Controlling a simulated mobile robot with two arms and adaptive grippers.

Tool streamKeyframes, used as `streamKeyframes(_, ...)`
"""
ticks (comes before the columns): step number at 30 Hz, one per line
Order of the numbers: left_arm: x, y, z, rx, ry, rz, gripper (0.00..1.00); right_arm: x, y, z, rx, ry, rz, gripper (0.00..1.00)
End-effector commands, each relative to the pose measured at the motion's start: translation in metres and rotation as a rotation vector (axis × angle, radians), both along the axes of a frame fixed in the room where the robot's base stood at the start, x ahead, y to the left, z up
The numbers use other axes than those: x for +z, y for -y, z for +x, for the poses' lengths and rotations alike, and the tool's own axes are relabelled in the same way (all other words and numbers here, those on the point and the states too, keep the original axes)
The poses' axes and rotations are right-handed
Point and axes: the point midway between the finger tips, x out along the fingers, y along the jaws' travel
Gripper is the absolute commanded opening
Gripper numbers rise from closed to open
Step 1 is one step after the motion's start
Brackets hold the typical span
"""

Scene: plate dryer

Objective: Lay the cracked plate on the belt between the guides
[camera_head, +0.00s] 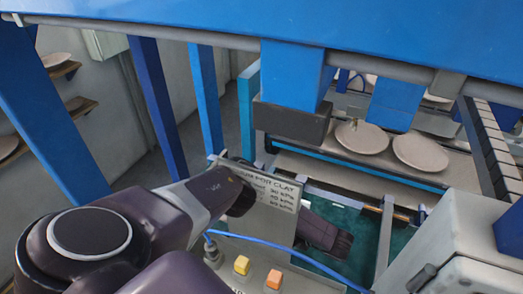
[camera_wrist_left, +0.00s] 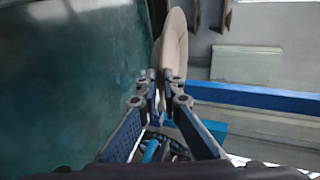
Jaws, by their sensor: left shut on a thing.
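In the left wrist view my left gripper (camera_wrist_left: 163,82) is shut on a pale beige plate (camera_wrist_left: 174,48). The plate is seen nearly edge-on and stands up from the fingertips. No crack can be made out on it from this angle. A dark teal surface, seemingly the belt (camera_wrist_left: 75,85), lies to the left of the plate in that view. In the head view the teal belt (camera_head: 345,218) shows behind the sign panel, with a metal guide rail (camera_head: 384,240) along it. My left arm reaches behind that panel, and the held plate is not visible there. My right gripper is not in view.
Two plates (camera_head: 362,137) (camera_head: 421,152) lie on a shelf behind the belt. Blue posts (camera_head: 160,95) stand left.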

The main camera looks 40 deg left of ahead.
Motion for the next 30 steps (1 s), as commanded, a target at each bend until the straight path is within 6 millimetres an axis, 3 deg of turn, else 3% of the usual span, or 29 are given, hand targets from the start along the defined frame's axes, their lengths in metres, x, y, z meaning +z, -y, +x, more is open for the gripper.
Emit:
streamKeyframes(1, -0.018, 0.000, -0.001, 0.002, 0.000, 0.002, 0.00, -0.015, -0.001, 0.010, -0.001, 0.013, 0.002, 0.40)
streamKeyframes(7, -0.040, 0.000, 0.000, 0.000, 0.001, 0.003, 0.00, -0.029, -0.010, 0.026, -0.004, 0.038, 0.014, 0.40)
streamKeyframes(14, -0.048, 0.000, 0.000, 0.000, 0.001, 0.003, 0.00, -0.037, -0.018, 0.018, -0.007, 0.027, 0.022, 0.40)
streamKeyframes(21, -0.082, 0.000, 0.000, 0.000, 0.000, 0.003, 0.00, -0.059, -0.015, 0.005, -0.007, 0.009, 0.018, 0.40)
streamKeyframes(30, -0.084, 0.000, 0.001, -0.001, 0.001, 0.002, 0.00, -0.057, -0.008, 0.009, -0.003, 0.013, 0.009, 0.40)
